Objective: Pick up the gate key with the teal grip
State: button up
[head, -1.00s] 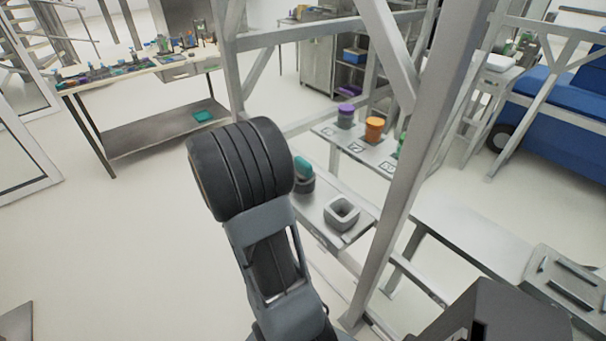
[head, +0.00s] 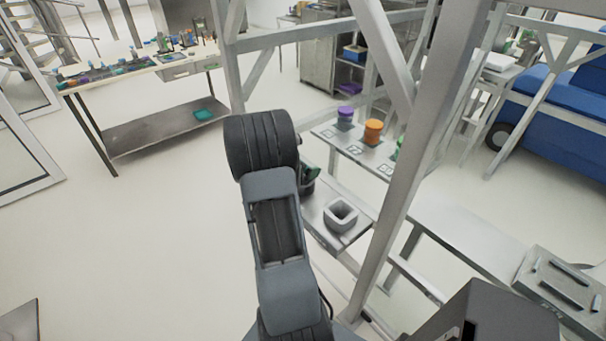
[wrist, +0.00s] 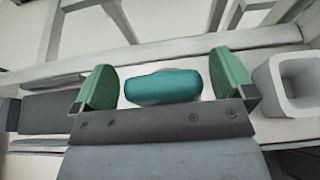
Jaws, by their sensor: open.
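The teal grip of the gate key (wrist: 163,88) shows in the wrist view, lying between the two green finger pads of my gripper (wrist: 165,86). There are gaps on both sides, wider on the right, so the jaws are open around or above it. In the head view my arm hides the key, and only part of my gripper (head: 308,172) shows beside the wrist, at the left end of a small grey shelf (head: 320,222). The key's lower part is hidden in both views.
A square grey hollow block (head: 341,215) stands on the shelf right of my gripper; it also shows in the wrist view (wrist: 290,85). A slanting metal post (head: 420,150) rises to the right. Purple (head: 345,112) and orange (head: 373,130) pieces stand on a shelf behind.

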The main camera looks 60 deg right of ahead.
jog(key=shift+s+d+f, duration=0.2)
jog(key=shift+d+f, duration=0.1)
jog(key=shift+d, duration=0.3)
jog(key=c, duration=0.9)
jog(key=shift+c, duration=0.2)
jog(key=shift+r, duration=0.15)
jog(key=shift+r+b, duration=0.3)
jog(key=shift+r, duration=0.25)
jog(key=s+a+r+b, duration=0.3)
jog(key=s+a+r, duration=0.3)
jog(key=a+r, duration=0.5)
jog(key=shift+s+a+r, duration=0.35)
jog(key=shift+s+a, duration=0.05)
jog(key=shift+a, duration=0.25)
jog(key=shift+r, duration=0.1)
